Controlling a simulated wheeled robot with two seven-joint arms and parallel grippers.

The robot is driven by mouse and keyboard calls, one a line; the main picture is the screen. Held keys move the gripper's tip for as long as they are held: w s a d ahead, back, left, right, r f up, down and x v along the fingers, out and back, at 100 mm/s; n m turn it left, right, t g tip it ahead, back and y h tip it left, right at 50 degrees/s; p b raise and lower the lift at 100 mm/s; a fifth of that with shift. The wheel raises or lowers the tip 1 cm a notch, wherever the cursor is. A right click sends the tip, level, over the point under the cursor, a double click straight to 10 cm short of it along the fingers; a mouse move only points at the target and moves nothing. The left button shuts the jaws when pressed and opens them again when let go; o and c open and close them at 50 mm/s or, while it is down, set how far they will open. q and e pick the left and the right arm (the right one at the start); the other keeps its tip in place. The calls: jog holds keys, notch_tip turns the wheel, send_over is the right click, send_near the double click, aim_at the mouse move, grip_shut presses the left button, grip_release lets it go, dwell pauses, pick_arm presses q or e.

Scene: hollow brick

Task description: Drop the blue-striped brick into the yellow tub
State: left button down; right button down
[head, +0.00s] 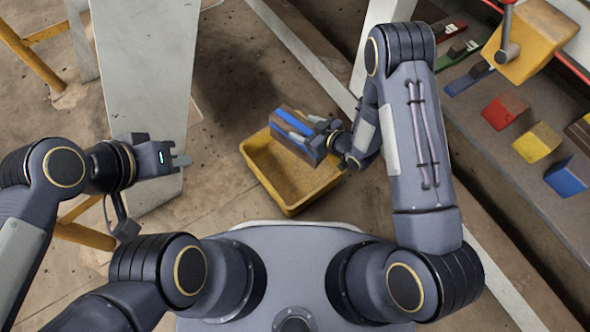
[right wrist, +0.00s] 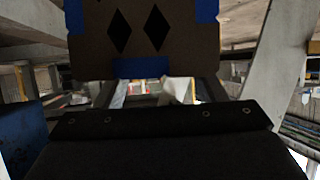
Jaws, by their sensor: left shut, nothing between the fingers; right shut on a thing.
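The blue-striped brick (head: 293,130) is brown with blue bands. My right gripper (head: 322,137) is shut on it and holds it over the yellow tub (head: 297,205), above its far part. In the right wrist view the brick (right wrist: 142,40) fills the top, with two dark diamond-shaped holes and blue patches. The tub is open at the top, and the part of it that shows looks empty; the brick hides the rest. My left gripper (head: 182,161) is shut and empty, to the left of the tub.
A pale post (head: 147,70) stands behind my left gripper. On the right, a grey shelf holds several coloured blocks, including a red one (head: 504,111), a yellow one (head: 537,142) and a blue one (head: 567,176). A yellow box (head: 530,40) is at the top right. Floor around the tub is clear.

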jog(key=shift+a+f+b, duration=0.2)
jog(key=shift+f+b, duration=0.15)
jog(key=shift+f, duration=0.3)
jog(key=shift+f+b, duration=1.95)
jog(key=shift+f, duration=0.85)
